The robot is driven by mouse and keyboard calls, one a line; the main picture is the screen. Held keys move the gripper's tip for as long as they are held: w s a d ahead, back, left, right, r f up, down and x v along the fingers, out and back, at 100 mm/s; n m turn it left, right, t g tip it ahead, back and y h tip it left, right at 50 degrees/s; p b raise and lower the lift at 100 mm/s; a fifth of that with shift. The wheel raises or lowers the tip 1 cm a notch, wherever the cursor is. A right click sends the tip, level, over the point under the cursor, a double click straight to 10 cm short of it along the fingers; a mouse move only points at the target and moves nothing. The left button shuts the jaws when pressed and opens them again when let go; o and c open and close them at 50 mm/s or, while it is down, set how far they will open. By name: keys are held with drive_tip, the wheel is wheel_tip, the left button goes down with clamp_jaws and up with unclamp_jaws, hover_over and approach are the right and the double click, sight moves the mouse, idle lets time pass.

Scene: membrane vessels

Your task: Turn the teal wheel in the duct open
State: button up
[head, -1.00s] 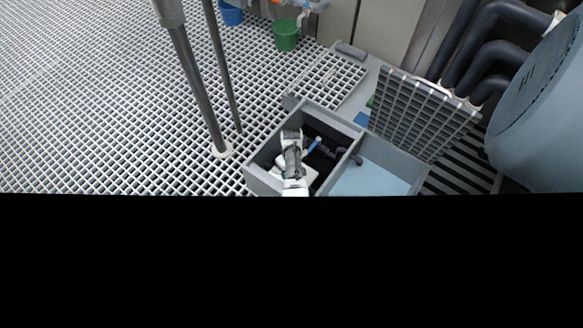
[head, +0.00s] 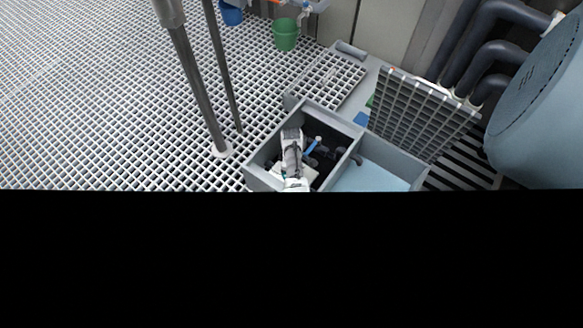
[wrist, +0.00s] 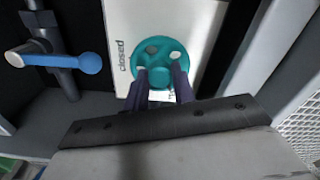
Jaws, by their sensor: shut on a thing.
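The teal wheel (wrist: 160,62) shows in the wrist view on a white plate (wrist: 122,30) with the word "closed" printed left of the wheel. My gripper (wrist: 160,80) reaches up to the wheel's near side, with its two dark fingers at the spokes, and is shut on it. The fingers cover part of the near rim. In the head view my arm's end (head: 292,160) reaches down into the dark compartment of the grey duct (head: 262,178), and the wheel is mostly hidden there.
A blue-handled lever on a grey pipe (wrist: 75,62) stands left of the wheel. The duct's walls are close around my gripper. A raised grating panel (head: 420,115) stands behind the duct, and a light-blue-floored compartment (head: 370,178) lies to its right.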

idle(0.4)
drive_tip(key=o, duration=1)
drive_tip(key=shift+r, duration=0.1)
wheel_tip(320, 180, up, 14)
drive_tip(key=p, duration=0.4)
drive_tip(key=shift+f+p, duration=0.25)
drive_tip(key=shift+p, duration=0.1)
